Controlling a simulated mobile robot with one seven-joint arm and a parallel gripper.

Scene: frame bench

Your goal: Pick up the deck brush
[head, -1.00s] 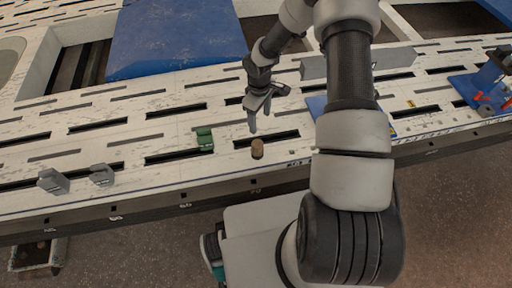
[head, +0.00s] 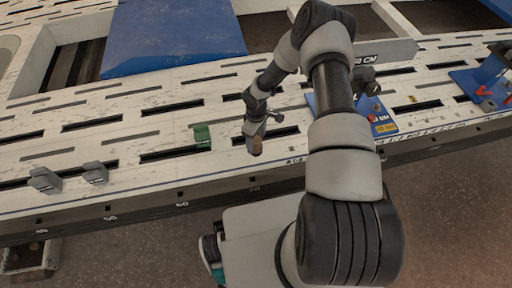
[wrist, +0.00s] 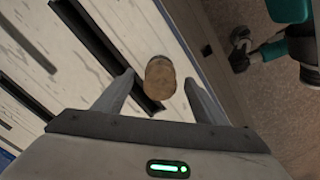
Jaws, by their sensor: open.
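A small brown, rounded piece (head: 257,152) stands on the pale slotted bench top near its front edge; it may be the deck brush, but no bristles show. In the wrist view the brown piece (wrist: 160,78) sits between the tips of my open fingers, with a gap on each side. My gripper (head: 254,140) is low over it in the head view and hides part of it. In the wrist view my gripper (wrist: 159,82) holds nothing.
A green block (head: 202,136) stands left of my gripper. Grey blocks (head: 44,181) sit further left. A blue plate with red parts (head: 380,120) lies to the right, partly behind my arm. Dark slots cross the bench (head: 225,160), whose front edge is close.

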